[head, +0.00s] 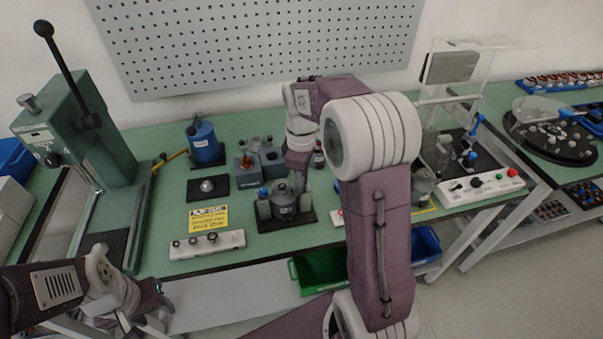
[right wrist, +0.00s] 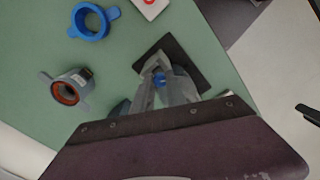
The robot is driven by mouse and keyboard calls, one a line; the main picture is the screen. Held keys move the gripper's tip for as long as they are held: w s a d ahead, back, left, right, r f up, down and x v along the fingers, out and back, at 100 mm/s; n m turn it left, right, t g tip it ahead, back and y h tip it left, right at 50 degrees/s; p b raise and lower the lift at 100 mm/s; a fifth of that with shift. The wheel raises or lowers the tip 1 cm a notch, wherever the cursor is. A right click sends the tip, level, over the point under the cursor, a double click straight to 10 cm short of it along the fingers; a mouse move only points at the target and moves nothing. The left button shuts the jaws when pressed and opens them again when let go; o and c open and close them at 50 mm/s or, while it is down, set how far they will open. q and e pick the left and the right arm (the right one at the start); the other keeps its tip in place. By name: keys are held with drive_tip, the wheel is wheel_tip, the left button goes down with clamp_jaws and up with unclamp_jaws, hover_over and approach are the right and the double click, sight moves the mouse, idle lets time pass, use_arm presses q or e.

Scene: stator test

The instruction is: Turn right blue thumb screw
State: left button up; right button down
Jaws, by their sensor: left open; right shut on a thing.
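In the head view a grey round stator (head: 284,203) sits in a fixture on a black plate (head: 288,222) at the middle of the green table. A blue screw (head: 263,192) shows on the fixture's left side. My right gripper (head: 298,182) is down at the fixture's right side, and the arm hides part of it. In the right wrist view my right gripper (right wrist: 170,82) is shut on the right blue thumb screw (right wrist: 159,79), only partly visible between its fingers. My left gripper (head: 150,317) is open, low at the left, away from the fixture.
A white button strip (head: 207,244) and a yellow sign (head: 208,218) lie left of the fixture. A green press (head: 100,140) stands at far left. In the right wrist view a blue ring (right wrist: 92,22) and a grey part with an orange inside (right wrist: 68,91) lie on the table.

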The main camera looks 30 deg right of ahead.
drive_tip(key=m+p, duration=0.2)
drive_tip(key=m, duration=0.1)
drive_tip(key=shift+r+m+p, duration=0.15)
drive_tip(key=shift+m+p, duration=0.15)
drive_tip(key=shift+m, duration=0.1)
drive_tip(key=shift+m+p, duration=0.35)
drive_tip(key=shift+m, duration=0.65)
drive_tip(key=c, duration=1.3)
unclamp_jaws()
drive_tip(key=shift+f, duration=0.2)
drive_tip(key=shift+d, duration=0.1)
